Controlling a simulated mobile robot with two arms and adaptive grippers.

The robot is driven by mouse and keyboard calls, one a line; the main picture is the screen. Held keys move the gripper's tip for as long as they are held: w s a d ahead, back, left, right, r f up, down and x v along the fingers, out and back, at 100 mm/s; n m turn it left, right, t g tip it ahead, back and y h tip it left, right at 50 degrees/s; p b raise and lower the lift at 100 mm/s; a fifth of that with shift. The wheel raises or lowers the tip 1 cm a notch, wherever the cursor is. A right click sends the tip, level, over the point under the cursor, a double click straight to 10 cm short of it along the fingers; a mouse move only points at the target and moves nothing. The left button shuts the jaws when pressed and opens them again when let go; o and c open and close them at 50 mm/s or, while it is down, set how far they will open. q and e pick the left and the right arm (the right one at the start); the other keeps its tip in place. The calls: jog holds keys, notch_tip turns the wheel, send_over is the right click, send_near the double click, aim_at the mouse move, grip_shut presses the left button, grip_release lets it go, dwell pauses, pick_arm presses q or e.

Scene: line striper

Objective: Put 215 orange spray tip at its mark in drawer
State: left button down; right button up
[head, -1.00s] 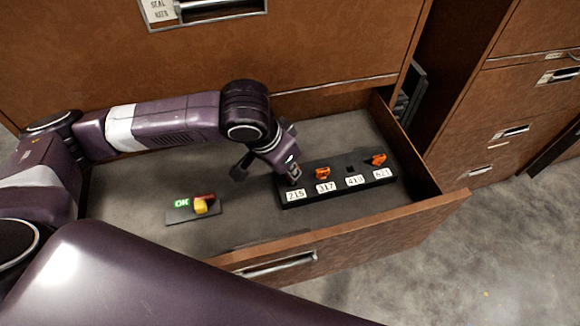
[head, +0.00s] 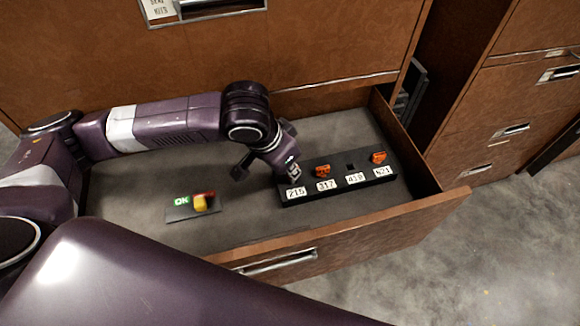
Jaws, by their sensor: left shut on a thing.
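The open drawer (head: 437,205) holds a black rack (head: 338,190) with white labels 215, 317, 413 and 621. My left gripper (head: 290,175) is at the rack's left end, right above the 215 label (head: 296,193). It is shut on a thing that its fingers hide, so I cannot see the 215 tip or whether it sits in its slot. The 413 slot (head: 351,167) looks empty. My right gripper is not in view.
Cabinets stand behind and right. The drawer floor behind the rack is clear.

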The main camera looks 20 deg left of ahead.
pick_arm(q)
jog(key=shift+f+b, duration=0.4)
jog(key=shift+f, duration=0.6)
jog(key=c, duration=1.7)
grip_release()
jog(key=shift+r, duration=0.1)
jog(key=p+v, duration=0.7)
jog(key=p, duration=0.1)
jog(key=shift+p, duration=0.4)
jog(key=shift+d, duration=0.1)
